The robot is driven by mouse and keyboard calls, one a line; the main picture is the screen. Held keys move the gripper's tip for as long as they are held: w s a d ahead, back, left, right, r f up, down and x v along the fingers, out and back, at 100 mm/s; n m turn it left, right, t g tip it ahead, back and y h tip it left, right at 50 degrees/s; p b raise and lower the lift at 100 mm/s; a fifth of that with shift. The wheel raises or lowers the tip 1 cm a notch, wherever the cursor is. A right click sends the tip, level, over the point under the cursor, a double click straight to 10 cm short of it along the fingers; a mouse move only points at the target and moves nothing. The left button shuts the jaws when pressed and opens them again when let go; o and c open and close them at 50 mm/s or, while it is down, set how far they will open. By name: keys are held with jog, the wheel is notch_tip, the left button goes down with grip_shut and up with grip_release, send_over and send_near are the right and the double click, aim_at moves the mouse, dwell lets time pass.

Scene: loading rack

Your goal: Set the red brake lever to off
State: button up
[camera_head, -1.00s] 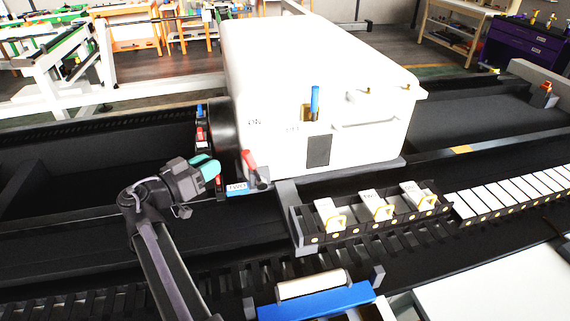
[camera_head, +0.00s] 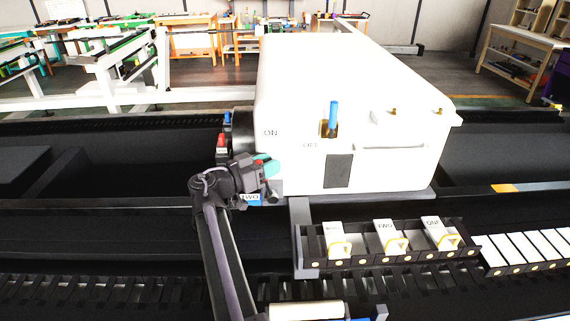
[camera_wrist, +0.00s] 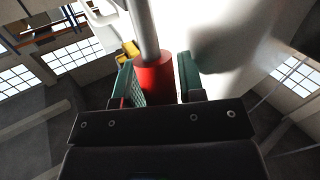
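The red lever grip (camera_wrist: 154,76), a red cylinder on a grey shaft, stands between the two teal fingers of my gripper (camera_wrist: 160,82) in the wrist view. A narrow light gap shows between the red grip and the right finger; the left finger is close beside it. The fingers look open around the grip. In the head view my gripper (camera_head: 266,166) is at the lower left corner of the white machine housing (camera_head: 345,110), and its wrist and fingers hide most of the lever.
A blue lever (camera_head: 333,118) stands on the housing by ON and OFF lettering. Another small red part (camera_head: 222,141) is left of the housing. A dark rack (camera_head: 312,262) with several white labelled blocks is at the right.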

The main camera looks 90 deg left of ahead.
jog(key=shift+s, duration=0.2)
jog(key=shift+c, duration=0.7)
grip_shut()
